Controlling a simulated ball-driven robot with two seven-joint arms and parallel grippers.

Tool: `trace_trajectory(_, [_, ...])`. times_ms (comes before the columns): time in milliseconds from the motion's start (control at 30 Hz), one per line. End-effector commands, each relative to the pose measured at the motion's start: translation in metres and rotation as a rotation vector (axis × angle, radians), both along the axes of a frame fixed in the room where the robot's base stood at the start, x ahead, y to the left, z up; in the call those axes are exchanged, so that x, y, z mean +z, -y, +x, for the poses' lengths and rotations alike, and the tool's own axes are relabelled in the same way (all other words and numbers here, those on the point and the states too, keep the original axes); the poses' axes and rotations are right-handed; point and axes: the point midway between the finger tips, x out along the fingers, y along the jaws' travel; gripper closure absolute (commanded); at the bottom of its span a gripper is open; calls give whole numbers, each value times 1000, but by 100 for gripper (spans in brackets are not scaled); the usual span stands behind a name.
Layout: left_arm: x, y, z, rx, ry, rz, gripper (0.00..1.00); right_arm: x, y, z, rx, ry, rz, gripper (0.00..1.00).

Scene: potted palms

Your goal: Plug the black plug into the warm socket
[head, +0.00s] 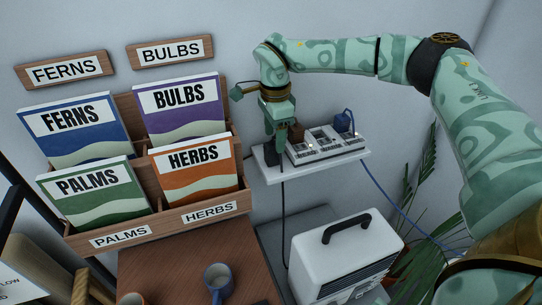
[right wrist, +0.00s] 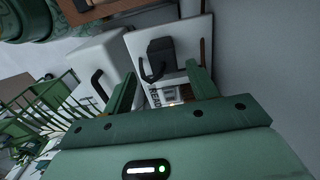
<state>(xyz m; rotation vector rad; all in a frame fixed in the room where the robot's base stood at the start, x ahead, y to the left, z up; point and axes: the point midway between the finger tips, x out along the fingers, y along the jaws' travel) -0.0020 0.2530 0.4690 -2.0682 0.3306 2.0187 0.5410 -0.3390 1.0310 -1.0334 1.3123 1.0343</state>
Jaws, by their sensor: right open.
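The black plug (right wrist: 160,55) lies on the white wall shelf (right wrist: 189,32) in the right wrist view, with a loop of its cord at its side. The power strip (head: 327,148) stands on the shelf. Its labels are too small to read, so I cannot tell which socket is warm. My right gripper (head: 275,148) is over the shelf's left end, left of the strip. Its fingers (right wrist: 161,72) are open, with nothing clearly between them. My left gripper is out of view.
A blue plug (head: 343,121) sits at the strip's right end and a brown block (head: 297,132) at its left. A white heater (head: 345,255) stands below. The seed-packet rack (head: 160,222) is to the left. Palm leaves are at the right.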

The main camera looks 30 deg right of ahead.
Motion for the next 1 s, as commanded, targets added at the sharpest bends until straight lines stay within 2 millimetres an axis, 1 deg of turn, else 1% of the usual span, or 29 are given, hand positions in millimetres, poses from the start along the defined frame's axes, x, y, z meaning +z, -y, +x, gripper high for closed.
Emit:
trace_trajectory(133, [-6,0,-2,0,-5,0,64,-14,-1,2,0,-3,0,42])
trace_trajectory(300, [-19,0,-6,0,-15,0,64,-44,-1,7,-1,-5,0,42])
trace_trajectory(367, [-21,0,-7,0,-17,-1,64,-51,-1,7,0,-4,1,42])
trace_trajectory(433, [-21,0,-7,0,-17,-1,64,-54,-1,7,0,-2,0,42])
trace_trajectory(600, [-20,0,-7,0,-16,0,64,-52,-1,7,0,0,1,42])
trace_trajectory(667, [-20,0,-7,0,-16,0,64,-51,-1,7,0,0,1,58])
trace_trajectory(700, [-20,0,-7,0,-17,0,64,-51,-1,7,0,0,1,70])
trace_trajectory(767, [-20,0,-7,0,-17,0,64,-51,-1,7,0,0,0,86])
trace_trajectory(800, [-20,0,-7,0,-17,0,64,-52,-1,7,0,0,0,90])
trace_trajectory(1000, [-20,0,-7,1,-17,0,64,-52,-1,7,0,0,0,90])
